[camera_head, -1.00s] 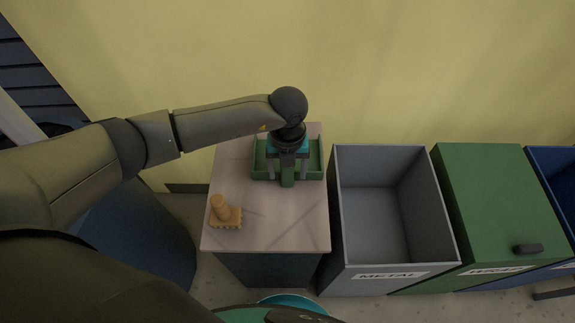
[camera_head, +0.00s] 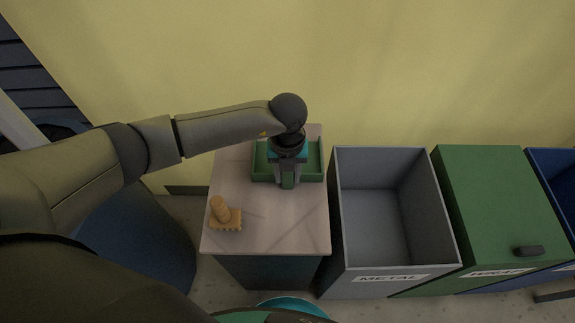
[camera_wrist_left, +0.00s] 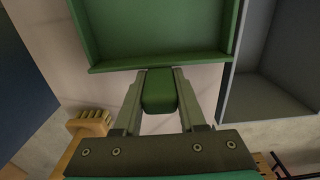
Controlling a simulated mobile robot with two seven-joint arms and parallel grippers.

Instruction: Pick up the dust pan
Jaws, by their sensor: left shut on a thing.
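The green dust pan (camera_head: 314,163) lies on the small table, with its tray toward the wall and its handle toward me. In the left wrist view, the pan's tray (camera_wrist_left: 150,30) fills the top and its handle (camera_wrist_left: 159,92) points down between the fingers. My left gripper (camera_head: 288,183) reaches down over the pan from above and is shut on the handle. It also shows in the left wrist view (camera_wrist_left: 160,85), with one finger on each side of the handle. My wrist hides the middle of the pan in the head view. My right gripper is not in view.
A tan brush (camera_head: 226,214) stands at the left of the table (camera_head: 270,230). An open grey bin (camera_head: 385,225) labelled METAL stands right of the table, then a green bin (camera_head: 500,200) with a closed lid and a blue bin (camera_head: 560,180). A yellow wall is behind.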

